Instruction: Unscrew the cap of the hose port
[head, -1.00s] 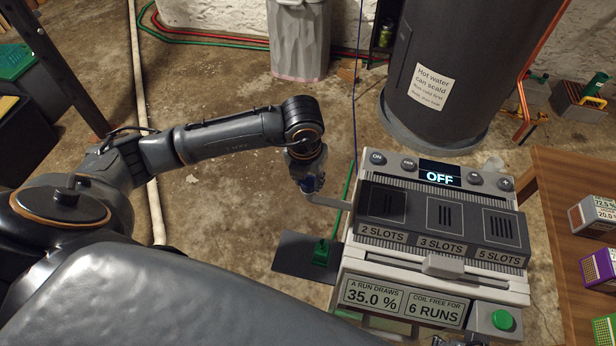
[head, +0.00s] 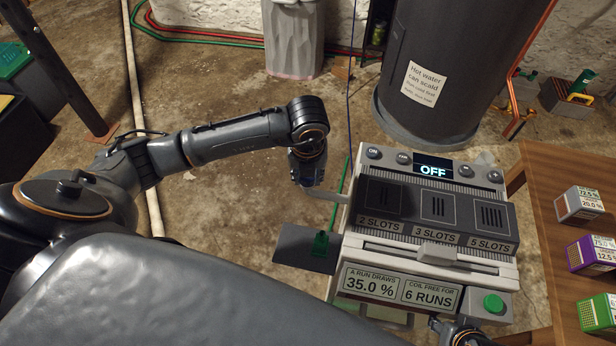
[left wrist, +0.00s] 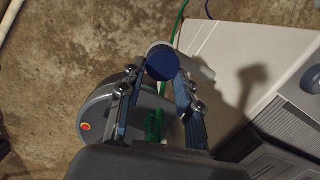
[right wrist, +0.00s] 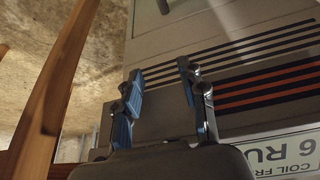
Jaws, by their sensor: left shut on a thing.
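The hose port (head: 328,194) is a pale grey pipe that sticks out from the left side of the machine. Its dark blue round cap (left wrist: 161,63) shows in the left wrist view, at the pipe's end. My left gripper (left wrist: 159,72) has a finger on each side of the cap and is shut on it. In the head view my left gripper (head: 306,178) points down at the pipe's end and hides the cap. My right gripper (right wrist: 160,72) is open and empty beside the machine's front; part of it shows at the bottom of the head view.
The machine (head: 430,222) has slot covers and a screen reading OFF. A dark plate with a green block (head: 321,243) lies left of it, and a green hose (head: 342,187) runs behind. A wooden table (head: 548,235) with several boxes stands right. A tank (head: 440,70) stands behind.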

